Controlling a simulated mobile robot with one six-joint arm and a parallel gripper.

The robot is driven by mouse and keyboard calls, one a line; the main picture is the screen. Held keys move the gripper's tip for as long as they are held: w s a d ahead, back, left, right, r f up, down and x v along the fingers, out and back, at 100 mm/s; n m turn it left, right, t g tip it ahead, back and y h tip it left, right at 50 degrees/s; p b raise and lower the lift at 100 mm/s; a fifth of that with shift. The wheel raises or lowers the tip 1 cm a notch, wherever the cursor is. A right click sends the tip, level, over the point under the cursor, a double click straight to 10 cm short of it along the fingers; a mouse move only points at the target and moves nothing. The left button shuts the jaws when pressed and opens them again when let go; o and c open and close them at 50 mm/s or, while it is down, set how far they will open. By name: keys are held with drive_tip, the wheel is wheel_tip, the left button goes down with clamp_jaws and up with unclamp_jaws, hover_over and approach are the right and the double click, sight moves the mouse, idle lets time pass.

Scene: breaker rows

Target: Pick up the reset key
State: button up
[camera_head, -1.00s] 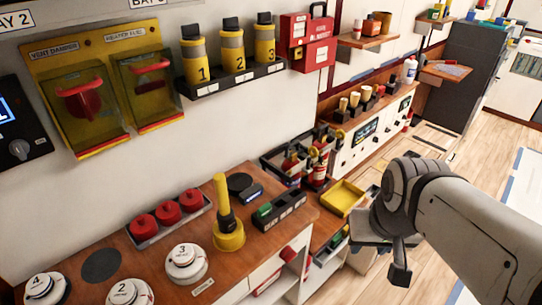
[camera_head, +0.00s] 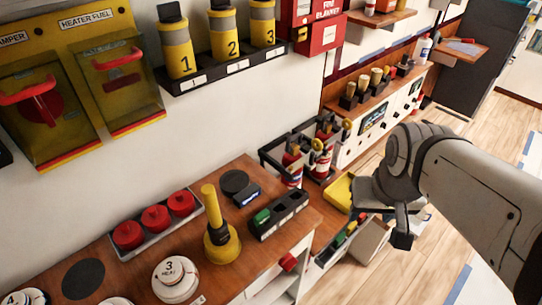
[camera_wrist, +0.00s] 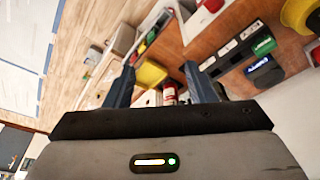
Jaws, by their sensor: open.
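No object in view is legibly marked as the reset key. On the wooden counter (camera_head: 225,275), a black slotted tray (camera_head: 284,218) holds a small green block (camera_head: 262,217) at one end. A small dark-blue block (camera_head: 247,195) lies beside the tray. In the wrist view, the green block (camera_wrist: 264,46) and blue block (camera_wrist: 260,63) show at the right, with lettering too small to read. My gripper (camera_head: 402,232) is over the floor, right of the counter and apart from these blocks. In the wrist view its fingers (camera_wrist: 160,84) are spread and empty.
A yellow plunger-like handle (camera_head: 220,240), red knobs (camera_head: 155,218) and white numbered dials (camera_head: 174,277) occupy the counter. Red extinguishers (camera_head: 293,165) stand in a black rack behind. A yellow bin (camera_head: 340,192) is left of my gripper.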

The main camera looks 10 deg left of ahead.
drive_tip(key=o, duration=0.3)
drive_tip(key=w+a+n, duration=0.1)
drive_tip(key=a, duration=0.1)
drive_tip(key=w+a+n, duration=0.1)
drive_tip(key=w, duration=0.1)
drive_tip(key=shift+w+a+f+g, duration=0.15)
drive_tip(key=shift+a+f+g, duration=0.05)
drive_tip(key=shift+a+g, duration=0.2)
drive_tip(key=n+g+p, duration=0.1)
drive_tip(key=n+g, duration=0.1)
drive_tip(key=n, duration=0.5)
hover_over(262, 214)
drive_tip(key=d, duration=0.1)
wheel_tip(262, 214, down, 6)
drive_tip(key=shift+w+r, duration=0.1)
drive_tip(key=shift+w, duration=0.05)
drive_tip(key=f, duration=0.5)
drive_tip(key=a+f+p, duration=0.1)
drive_tip(key=f, duration=0.2)
drive_tip(key=shift+s+f, duration=0.15)
drive_tip(key=shift+s, duration=0.05)
drive_tip(key=shift+c, duration=0.4)
drive_tip(key=c, duration=1)
drive_tip(key=shift+o, duration=0.2)
